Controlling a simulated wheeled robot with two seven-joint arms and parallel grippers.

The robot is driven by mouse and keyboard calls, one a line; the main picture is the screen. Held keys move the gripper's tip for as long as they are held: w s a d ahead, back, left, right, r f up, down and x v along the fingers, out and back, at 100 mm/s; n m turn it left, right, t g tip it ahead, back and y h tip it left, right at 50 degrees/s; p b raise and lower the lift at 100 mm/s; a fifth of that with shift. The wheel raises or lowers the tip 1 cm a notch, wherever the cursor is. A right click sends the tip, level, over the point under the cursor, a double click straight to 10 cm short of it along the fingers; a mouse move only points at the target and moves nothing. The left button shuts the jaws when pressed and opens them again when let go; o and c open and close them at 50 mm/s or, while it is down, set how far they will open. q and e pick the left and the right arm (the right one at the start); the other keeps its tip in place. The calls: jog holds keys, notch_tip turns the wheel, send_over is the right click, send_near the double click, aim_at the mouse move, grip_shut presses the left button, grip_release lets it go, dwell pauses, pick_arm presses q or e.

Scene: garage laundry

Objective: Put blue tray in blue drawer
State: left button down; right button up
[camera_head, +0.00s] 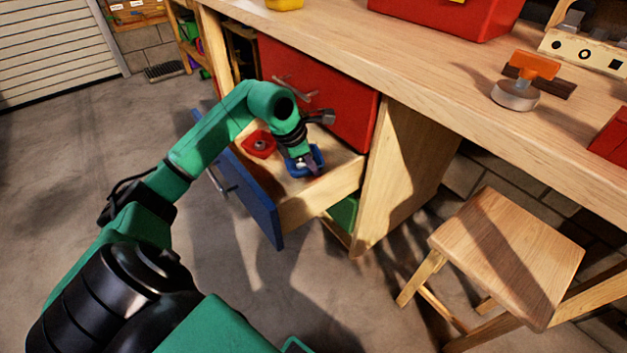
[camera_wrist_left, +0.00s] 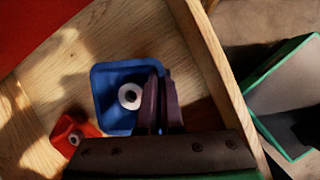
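The blue drawer (camera_head: 238,185) is pulled out under the workbench. The blue tray (camera_head: 318,160) is inside it, close to the drawer floor; I cannot tell whether it fully rests there. In the left wrist view the tray (camera_wrist_left: 112,82) has a white ring-shaped thing (camera_wrist_left: 130,96) in it. My left gripper (camera_head: 309,164) reaches down into the drawer. Its fingers (camera_wrist_left: 160,102) are close together at the tray's right wall and appear shut on that rim. My right gripper is not in view.
A small red tray (camera_head: 260,144) lies in the drawer, left of the blue tray. A closed red drawer (camera_head: 335,100) is above. A wooden stool (camera_head: 508,250) stands to the right. The drawer's wooden side wall (camera_head: 322,198) is close to my gripper. Open floor lies to the left.

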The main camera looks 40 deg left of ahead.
pick_arm(q)
notch_tip(320, 180, down, 4)
jog(key=shift+b, duration=0.45)
jog(key=shift+f, duration=0.3)
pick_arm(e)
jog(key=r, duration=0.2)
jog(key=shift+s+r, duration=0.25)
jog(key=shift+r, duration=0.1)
pick_arm(q)
jog(key=shift+f, duration=0.1)
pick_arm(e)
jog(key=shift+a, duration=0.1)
pick_arm(q)
jog(key=c, duration=1.4)
grip_release()
jog(key=shift+c, duration=0.2)
jog(key=o, duration=0.4)
jog(key=shift+c, duration=0.2)
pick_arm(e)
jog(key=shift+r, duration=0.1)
